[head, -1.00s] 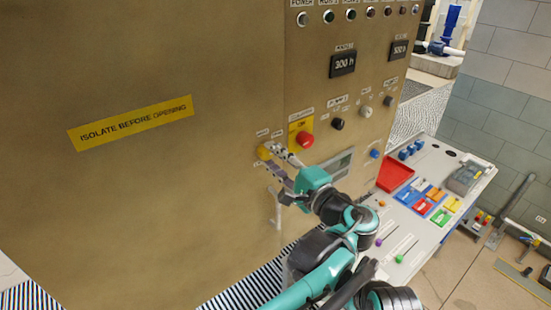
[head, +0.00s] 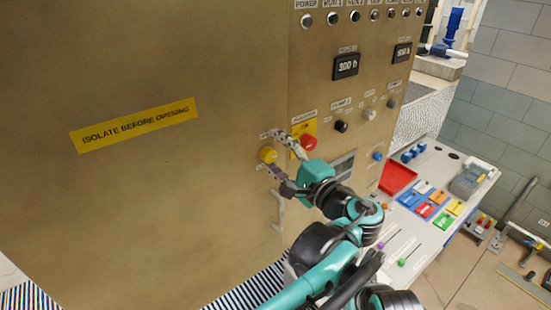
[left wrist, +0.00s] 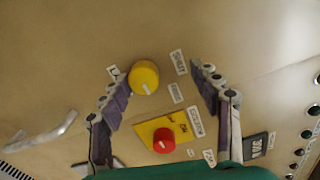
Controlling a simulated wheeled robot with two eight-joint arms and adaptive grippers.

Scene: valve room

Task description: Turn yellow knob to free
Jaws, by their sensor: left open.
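In the left wrist view the gripper (left wrist: 157,72) shows gaps to the knob, the left finger being closer. My right gripper is not in view.
A silver handle (head: 280,210) is below the knob. A black knob (head: 341,126) and lamps are further right. A workbench with a red tray (head: 397,178) stands right of the cabinet.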

